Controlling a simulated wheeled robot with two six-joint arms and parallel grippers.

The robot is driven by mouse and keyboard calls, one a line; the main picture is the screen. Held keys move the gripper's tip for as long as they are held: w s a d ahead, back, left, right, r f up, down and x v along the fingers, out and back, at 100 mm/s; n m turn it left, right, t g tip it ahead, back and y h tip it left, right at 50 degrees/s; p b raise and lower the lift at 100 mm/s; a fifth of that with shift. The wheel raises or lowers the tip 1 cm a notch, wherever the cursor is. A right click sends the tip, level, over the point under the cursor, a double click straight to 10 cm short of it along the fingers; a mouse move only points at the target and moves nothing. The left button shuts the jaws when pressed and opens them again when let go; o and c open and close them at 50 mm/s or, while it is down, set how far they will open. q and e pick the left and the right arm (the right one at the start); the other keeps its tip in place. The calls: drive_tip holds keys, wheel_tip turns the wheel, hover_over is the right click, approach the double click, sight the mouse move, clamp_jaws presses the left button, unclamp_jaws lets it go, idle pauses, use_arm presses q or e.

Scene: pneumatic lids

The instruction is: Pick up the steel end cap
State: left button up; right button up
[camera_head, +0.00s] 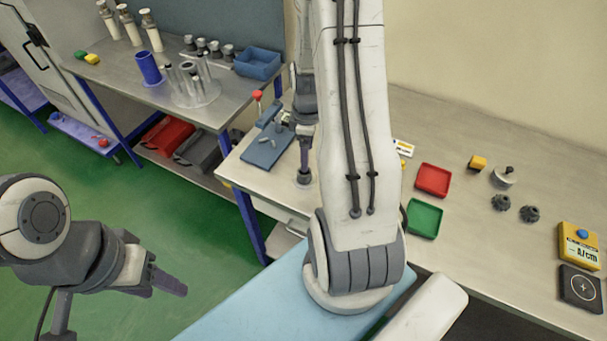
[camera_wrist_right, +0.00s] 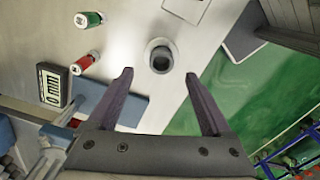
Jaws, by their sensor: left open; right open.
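A short round grey piece with a dark top, which looks like the steel end cap (camera_wrist_right: 160,57), stands on the bench top in the right wrist view. It lies ahead of my right gripper (camera_wrist_right: 161,90), between the lines of its two fingers. The gripper is open and empty, and a gap shows between fingertips and piece. In the head view my right gripper (camera_head: 304,160) points down over the bench beside my large arm link, with the round piece (camera_head: 304,181) just below it. My left gripper (camera_head: 168,283) is empty, above the green floor at the left.
A blue-grey plate (camera_head: 268,147) lies left of the right gripper. Red (camera_head: 433,179) and green (camera_head: 425,217) trays and dark knobs (camera_head: 501,202) are right of my arm. In the right wrist view, red (camera_wrist_right: 83,64) and green (camera_wrist_right: 88,19) cylinders stand near; the bench edge is close.

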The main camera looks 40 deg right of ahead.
drive_tip(key=shift+f, duration=0.85)
drive_tip(key=shift+a+f+p, duration=0.2)
drive_tip(key=shift+f+p, duration=0.25)
drive_tip(key=shift+f, duration=0.05)
wheel_tip(320, 180, down, 3)
drive_tip(key=shift+w+a+f+p, duration=0.1)
drive_tip(key=shift+a+p, duration=0.05)
drive_tip(key=shift+p, duration=0.5)
drive_tip(key=shift+f, duration=0.6)
clamp_jaws()
